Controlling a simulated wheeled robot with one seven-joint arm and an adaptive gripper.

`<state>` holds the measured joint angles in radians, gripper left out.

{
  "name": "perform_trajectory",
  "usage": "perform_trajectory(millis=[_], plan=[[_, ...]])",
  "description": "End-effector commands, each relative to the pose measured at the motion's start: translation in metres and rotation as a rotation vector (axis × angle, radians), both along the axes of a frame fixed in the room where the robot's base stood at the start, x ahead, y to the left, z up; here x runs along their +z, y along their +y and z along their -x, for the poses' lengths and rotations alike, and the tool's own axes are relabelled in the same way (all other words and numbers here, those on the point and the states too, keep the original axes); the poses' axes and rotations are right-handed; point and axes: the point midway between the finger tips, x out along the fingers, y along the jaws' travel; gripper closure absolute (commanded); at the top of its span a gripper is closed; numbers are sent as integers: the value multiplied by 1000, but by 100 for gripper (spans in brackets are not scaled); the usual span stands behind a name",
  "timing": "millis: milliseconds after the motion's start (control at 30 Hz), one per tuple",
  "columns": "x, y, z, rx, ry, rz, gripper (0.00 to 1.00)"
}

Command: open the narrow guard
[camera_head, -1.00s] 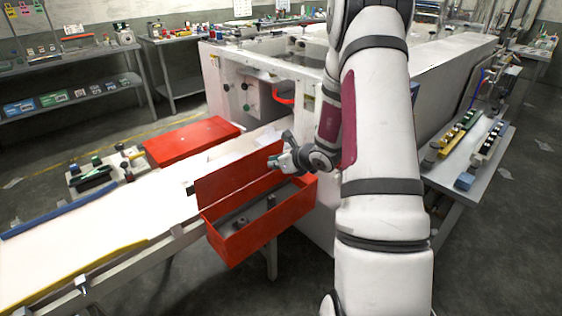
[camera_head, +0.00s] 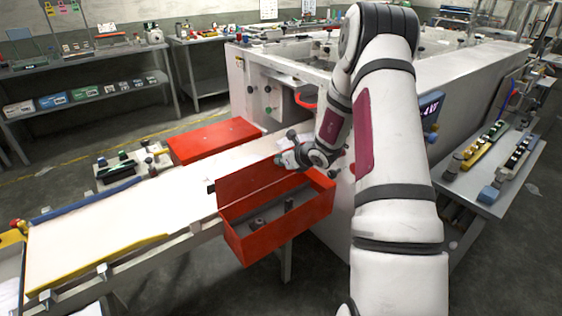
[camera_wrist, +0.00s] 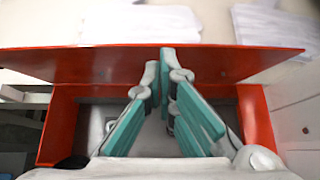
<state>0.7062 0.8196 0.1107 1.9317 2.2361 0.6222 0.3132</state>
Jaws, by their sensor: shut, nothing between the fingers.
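The red guard at the near side of the conveyor has its flap (camera_head: 245,184) standing raised along the back of an open red box (camera_head: 282,233). The inside of the box shows, with small dark parts in it. I take this as the narrow guard. My gripper (camera_head: 282,160) is at the upper right part of the flap, its fingers together and empty. In the wrist view, the closed teal-padded fingertips (camera_wrist: 165,55) overlap the red flap (camera_wrist: 100,64), with the open box behind the fingers. I cannot tell whether they touch the flap.
The white machine body (camera_head: 255,95) stands right behind my gripper. A side table (camera_head: 495,195) with coloured parts is at the right. Open floor shows at the front.

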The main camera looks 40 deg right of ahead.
Motion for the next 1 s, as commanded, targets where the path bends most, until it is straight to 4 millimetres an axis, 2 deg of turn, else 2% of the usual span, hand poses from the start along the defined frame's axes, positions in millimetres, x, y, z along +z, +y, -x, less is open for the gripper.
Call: perform_trajectory(millis=[233,433,1000], plan=[[9,1,-25,3,88,10,100],[11,2,-47,0,92,5,100],[14,0,-48,-1,93,5,100]])
